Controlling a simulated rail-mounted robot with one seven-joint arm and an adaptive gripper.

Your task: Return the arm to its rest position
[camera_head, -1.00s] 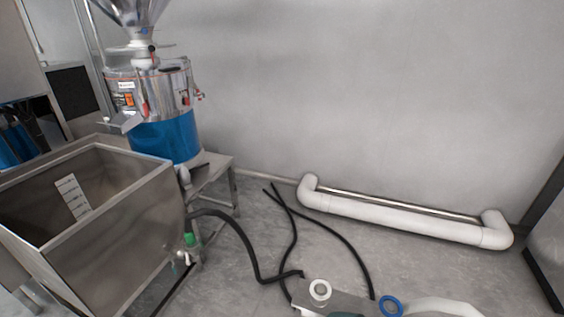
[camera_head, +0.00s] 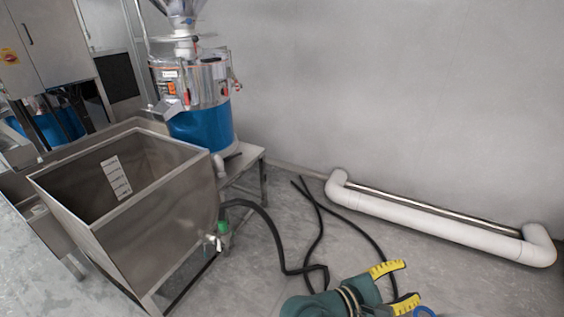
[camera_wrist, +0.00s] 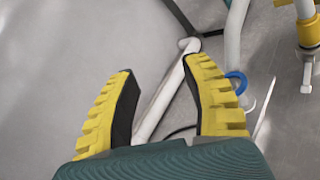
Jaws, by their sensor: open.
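My gripper (camera_head: 396,285) shows at the bottom of the head view, low and right of centre. Its teal body and two yellow fingers with dark pads are visible, and the fingers point right. In the wrist view my gripper (camera_wrist: 162,80) has its two fingers spread wide, with nothing between the pads. Grey floor and a white pipe (camera_wrist: 165,95) lie beyond the gap. The gripper is apart from the grinder and the tank. The rest of the arm is mostly out of view.
A steel tank (camera_head: 165,225) stands at left. Behind it is the grinder (camera_head: 200,130) with a blue base on a steel stand. Black hoses (camera_head: 290,268) cross the floor. A thick white pipe (camera_head: 430,219) runs along the wall. A blue ring (camera_wrist: 237,83) shows in the wrist view.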

